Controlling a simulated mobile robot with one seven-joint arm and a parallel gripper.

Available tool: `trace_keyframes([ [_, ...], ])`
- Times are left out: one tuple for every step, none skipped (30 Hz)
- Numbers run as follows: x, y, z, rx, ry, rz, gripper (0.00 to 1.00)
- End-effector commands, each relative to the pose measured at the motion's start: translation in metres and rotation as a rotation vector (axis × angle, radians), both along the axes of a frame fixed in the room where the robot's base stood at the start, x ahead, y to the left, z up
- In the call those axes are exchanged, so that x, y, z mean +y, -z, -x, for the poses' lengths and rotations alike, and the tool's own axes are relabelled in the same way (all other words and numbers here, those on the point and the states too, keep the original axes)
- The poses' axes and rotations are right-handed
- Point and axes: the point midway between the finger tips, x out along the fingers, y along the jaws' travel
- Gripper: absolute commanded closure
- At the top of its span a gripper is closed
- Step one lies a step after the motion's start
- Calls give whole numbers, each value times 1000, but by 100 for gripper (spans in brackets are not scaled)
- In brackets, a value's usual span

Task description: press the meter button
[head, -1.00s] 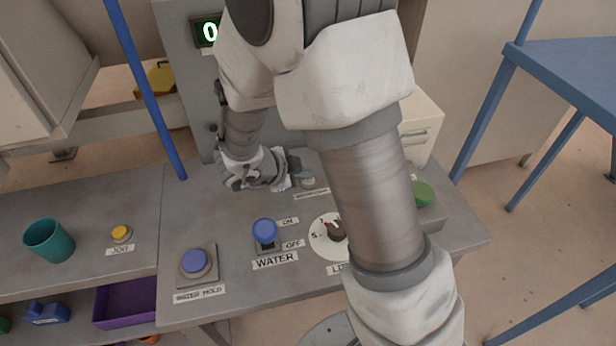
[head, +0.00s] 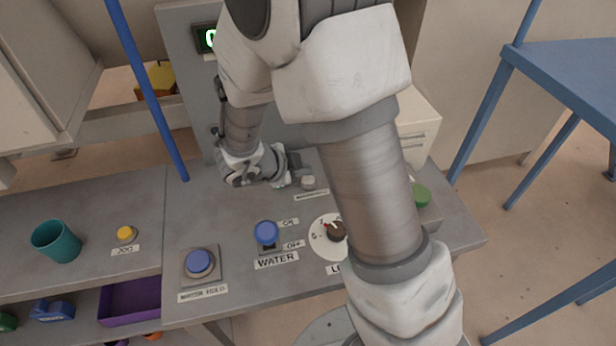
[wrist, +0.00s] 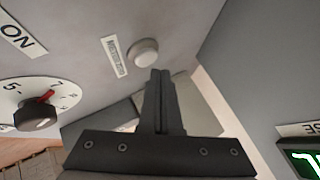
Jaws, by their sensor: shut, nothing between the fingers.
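A small round white button (head: 308,182) is on the grey console top, with a label strip in front of it that is too small to read. It also shows in the wrist view (wrist: 146,52), beside its label. My gripper (wrist: 160,74) is shut and empty. In the wrist view its fingertips lie just below the button, close to it; I cannot tell whether they touch it. In the head view my gripper (head: 296,172) is just left of the button, partly hidden by my wrist.
The console (head: 215,225) also carries a blue water hold button (head: 198,262), a blue WATER lever (head: 266,234), a dial (head: 330,238) and a green button (head: 421,195). A panel with a green display (head: 207,38) stands behind. A teal cup (head: 56,241) and yellow button (head: 125,233) are at left.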

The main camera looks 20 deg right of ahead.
Motion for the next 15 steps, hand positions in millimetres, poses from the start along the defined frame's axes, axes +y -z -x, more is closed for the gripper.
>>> trace_keyframes([
  [0, -1, 0, 0, 0, 0, 100],
  [0, -2, 0, 0, 0, 0, 100],
  [0, -4, 0, 0, 0, 0, 100],
  [0, -6, 0, 0, 0, 0, 100],
  [0, -9, 0, 0, 0, 0, 100],
  [0, -12, 0, 0, 0, 0, 100],
  [0, -15, 0, 0, 0, 0, 100],
  [0, -18, 0, 0, 0, 0, 100],
  [0, -23, 0, 0, 0, 0, 100],
  [0, -25, 0, 1, -1, 0, 100],
  [0, -28, 0, 1, -1, 0, 100],
  [0, -32, 0, 1, -1, 0, 100],
  [0, -34, 0, 1, -1, 0, 100],
  [0, -37, 0, 1, -1, 0, 100],
  [0, -41, 0, 1, -1, 0, 100],
])
